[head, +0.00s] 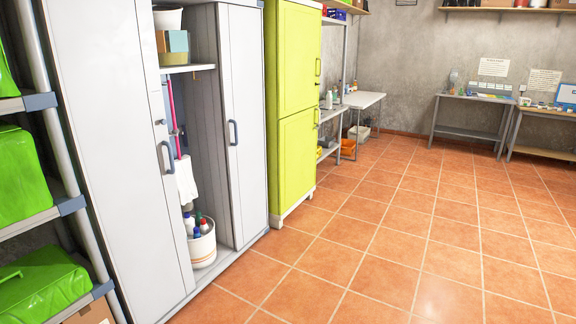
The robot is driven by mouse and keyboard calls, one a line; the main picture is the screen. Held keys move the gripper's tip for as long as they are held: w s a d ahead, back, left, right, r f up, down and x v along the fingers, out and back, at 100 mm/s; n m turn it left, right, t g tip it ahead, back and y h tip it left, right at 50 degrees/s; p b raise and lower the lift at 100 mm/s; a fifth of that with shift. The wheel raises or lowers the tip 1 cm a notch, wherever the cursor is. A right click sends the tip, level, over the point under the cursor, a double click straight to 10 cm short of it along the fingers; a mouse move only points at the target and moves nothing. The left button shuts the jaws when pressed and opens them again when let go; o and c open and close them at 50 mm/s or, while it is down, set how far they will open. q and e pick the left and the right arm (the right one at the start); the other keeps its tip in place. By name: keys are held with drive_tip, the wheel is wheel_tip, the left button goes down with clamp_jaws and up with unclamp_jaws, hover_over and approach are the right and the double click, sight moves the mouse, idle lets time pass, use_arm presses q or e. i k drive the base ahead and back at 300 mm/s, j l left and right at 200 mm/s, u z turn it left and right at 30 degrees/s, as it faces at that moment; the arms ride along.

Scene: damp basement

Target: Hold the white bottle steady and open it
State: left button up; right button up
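Neither of my grippers is in view. Small pale bottles (328,100) stand at the far end of the green cabinet, by a white-topped table; they are too small to tell apart. Several bottles with coloured caps (190,225) stand in a white bucket at the bottom of the open grey cabinet. One has a blue cap and one a red cap. I cannot tell which of these is the white bottle of the task.
A grey cabinet (110,130) and a green cabinet (292,100) line the left. A shelf with green boxes (20,175) is at the near left. A white table (363,99) and two desks (462,98) stand farther back. The tiled floor (400,230) is clear.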

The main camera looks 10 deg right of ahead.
sight(329, 101)
drive_tip(key=i+l+z, duration=0.3)
drive_tip(key=i, duration=0.75)
drive_tip(key=i+z, duration=0.3)
drive_tip(key=i, duration=3.15)
drive_tip(key=l, duration=0.1)
